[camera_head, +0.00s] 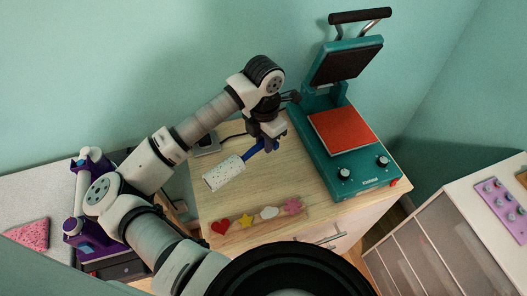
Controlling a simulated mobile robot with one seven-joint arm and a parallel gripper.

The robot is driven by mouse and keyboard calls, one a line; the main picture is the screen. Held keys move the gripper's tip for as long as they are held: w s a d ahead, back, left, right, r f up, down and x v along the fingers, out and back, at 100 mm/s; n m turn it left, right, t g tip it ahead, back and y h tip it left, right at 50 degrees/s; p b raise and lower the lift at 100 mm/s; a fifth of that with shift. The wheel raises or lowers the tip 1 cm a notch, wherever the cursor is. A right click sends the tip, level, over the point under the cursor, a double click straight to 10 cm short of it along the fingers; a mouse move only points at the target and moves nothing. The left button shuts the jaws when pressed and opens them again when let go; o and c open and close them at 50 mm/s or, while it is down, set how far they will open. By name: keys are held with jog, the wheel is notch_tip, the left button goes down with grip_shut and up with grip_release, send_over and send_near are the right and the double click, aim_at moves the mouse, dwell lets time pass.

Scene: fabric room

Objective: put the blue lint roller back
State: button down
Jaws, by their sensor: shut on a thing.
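My gripper (272,140) is above the wooden cabinet top (285,185), pointing down, shut on the blue handle of the lint roller (223,174). The lint roller has a white speckled roll and a blue handle (256,149). Its roll points to the lower left, away from my gripper. I cannot tell whether the roll touches the wood. The fingertips are small and partly hidden by the wrist. No holder for the roller can be made out.
A teal heat press (345,150) with a red pad stands open on the right of the top. A strip with heart, star, cloud and flower shapes (257,217) lies at the front. A grey box (206,146) with a cord is behind. A pink piece (28,234) lies far left.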

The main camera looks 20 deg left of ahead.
notch_tip(320, 180, down, 6)
jog(key=shift+f+p, duration=0.2)
jog(key=shift+p, duration=0.6)
jog(key=shift+f, duration=0.3)
jog(key=shift+f+b, duration=0.25)
jog(key=shift+b, duration=0.1)
jog(key=c, duration=1.3)
grip_release()
jog(key=shift+r, duration=0.1)
jog(key=shift+o, duration=0.2)
jog(key=shift+r, duration=0.15)
jog(key=shift+r+p, duration=0.15)
jog(key=shift+p, duration=0.25)
notch_tip(320, 180, up, 12)
jog(key=b, duration=0.4)
